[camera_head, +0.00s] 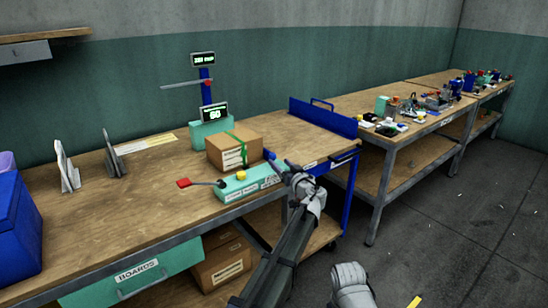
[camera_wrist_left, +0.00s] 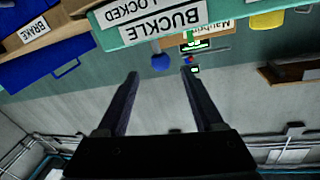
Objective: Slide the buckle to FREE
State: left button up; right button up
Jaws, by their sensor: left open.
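The teal strapping unit (camera_head: 246,187) sits at the bench's front edge, with white labels on its face. In the left wrist view, the picture is upside down and the labels BUCKLE (camera_wrist_left: 182,19) and LOCKED (camera_wrist_left: 124,10) can be read. A blue round knob (camera_wrist_left: 161,62) is beside the BUCKLE label; I take it for the buckle's handle. My left gripper (camera_head: 281,167) is at the unit's right end. In the wrist view its open fingers point toward the knob, which appears between them just past the tips, apart from them.
A cardboard box (camera_head: 227,153) with a green strap stands behind the unit. A yellow button (camera_head: 241,174) is on top, and a red-ended lever (camera_head: 184,183) sticks out left. A blue cart rail (camera_head: 322,118) stands right.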

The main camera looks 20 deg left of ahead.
aim_at(274, 158)
pick_arm(q)
jog(key=x, duration=0.7)
jog(key=shift+s, duration=0.1)
grip_shut()
dwell(0.3)
dwell(0.9)
